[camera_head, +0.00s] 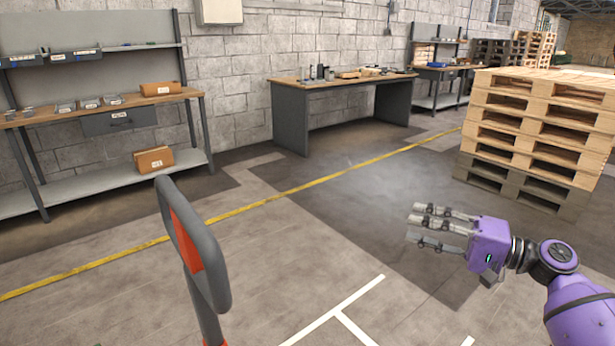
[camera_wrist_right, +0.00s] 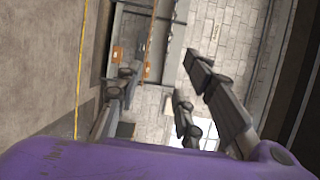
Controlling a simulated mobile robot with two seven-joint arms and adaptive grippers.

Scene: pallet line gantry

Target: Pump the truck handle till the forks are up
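The truck handle (camera_head: 198,250) is a grey loop with an orange-red inner panel, standing upright at the lower left of the head view. Its shaft runs out of the bottom edge, and the truck's body and forks are out of view. My right gripper (camera_head: 425,228) is at the right of the head view, well apart from the handle, with its fingers pointing left. In the right wrist view its fingers (camera_wrist_right: 165,105) are spread apart with nothing between them, so it is open and empty. My left gripper is in neither view.
A workbench (camera_head: 150,99) with small boxes stands at the back left, and a second table (camera_head: 340,82) stands by the wall. A tall stack of wooden pallets (camera_head: 540,125) stands at the right. The floor between handle and right gripper is clear, with yellow and white lines.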

